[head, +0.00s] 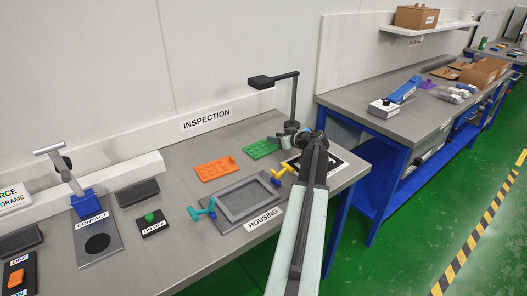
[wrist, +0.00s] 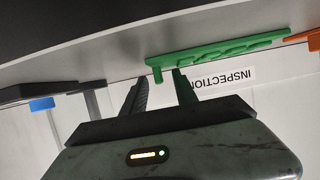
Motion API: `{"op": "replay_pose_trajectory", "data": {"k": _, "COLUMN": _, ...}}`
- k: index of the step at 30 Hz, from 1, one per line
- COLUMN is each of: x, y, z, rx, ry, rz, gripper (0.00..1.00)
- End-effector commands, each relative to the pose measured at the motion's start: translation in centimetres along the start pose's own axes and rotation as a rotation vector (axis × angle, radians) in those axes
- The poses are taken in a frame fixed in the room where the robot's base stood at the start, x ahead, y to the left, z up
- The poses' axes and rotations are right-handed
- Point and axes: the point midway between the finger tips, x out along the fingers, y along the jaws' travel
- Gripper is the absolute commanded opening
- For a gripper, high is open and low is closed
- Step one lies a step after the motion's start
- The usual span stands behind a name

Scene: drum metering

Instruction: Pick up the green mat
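In the wrist view the green mat (wrist: 225,52) is seen edge-on, with the bench at the top of the picture. A green part at its left end hangs near the fingertips. My gripper (wrist: 159,78) has its two dark fingers apart, with a gap between them. The right finger overlaps the green part; I cannot tell whether they touch. In the head view my gripper (head: 308,138) is just right of the mat, its fingers largely hidden by my arm.
An orange mat (head: 215,168) lies left of the green one. A black lamp stand (head: 292,105) rises close behind my gripper. An INSPECTION sign (head: 206,119) is on the wall.

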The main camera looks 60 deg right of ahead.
Motion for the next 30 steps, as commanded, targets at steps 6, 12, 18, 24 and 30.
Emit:
{"op": "replay_pose_trajectory", "data": {"k": 6, "x": -0.11, "y": 0.03, "z": -0.04, "rx": 0.000, "ry": 0.000, "rz": 0.001, "gripper": 0.18}}
{"op": "replay_pose_trajectory", "data": {"k": 12, "x": -0.14, "y": 0.06, "z": -0.03, "rx": 0.000, "ry": 0.000, "rz": 0.002, "gripper": 0.00}}
{"op": "replay_pose_trajectory", "data": {"k": 18, "x": -0.17, "y": 0.09, "z": -0.02, "rx": 0.000, "ry": 0.000, "rz": 0.002, "gripper": 0.00}}
{"op": "replay_pose_trajectory", "data": {"k": 24, "x": -0.19, "y": 0.12, "z": -0.01, "rx": 0.000, "ry": 0.000, "rz": 0.003, "gripper": 0.00}}
{"op": "replay_pose_trajectory", "data": {"k": 30, "x": -0.21, "y": 0.15, "z": 0.00, "rx": 0.000, "ry": 0.000, "rz": 0.003, "gripper": 0.00}}
